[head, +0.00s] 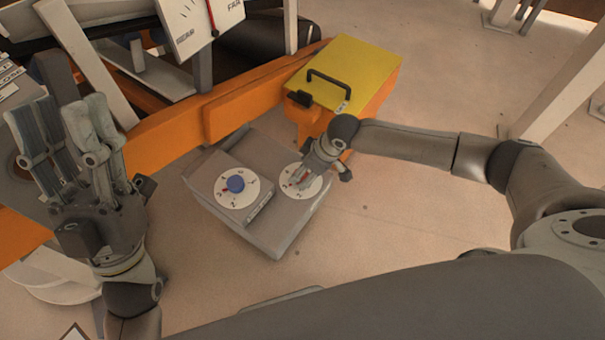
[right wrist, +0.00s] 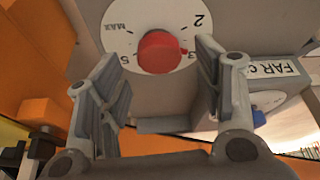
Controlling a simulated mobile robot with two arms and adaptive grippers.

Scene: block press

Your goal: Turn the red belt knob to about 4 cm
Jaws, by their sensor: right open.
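The red knob (right wrist: 160,52) sits on a white dial (right wrist: 172,18) marked 2, 3, 5 and MAX. In the right wrist view my right gripper (right wrist: 152,62) is open, with one finger to each side of the knob and gaps showing between. In the head view the right gripper (head: 304,176) is over the red knob's dial (head: 314,188) on the grey control box (head: 275,238) and hides most of the knob. My left gripper (head: 58,112) is open and empty at the left.
A blue knob (head: 236,184) on its own dial stands beside the red one. A yellow-topped unit (head: 350,70) with a black handle is behind. An orange beam (head: 245,100) and a hanging gauge (head: 188,22) are at upper left. Floor right of the box is clear.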

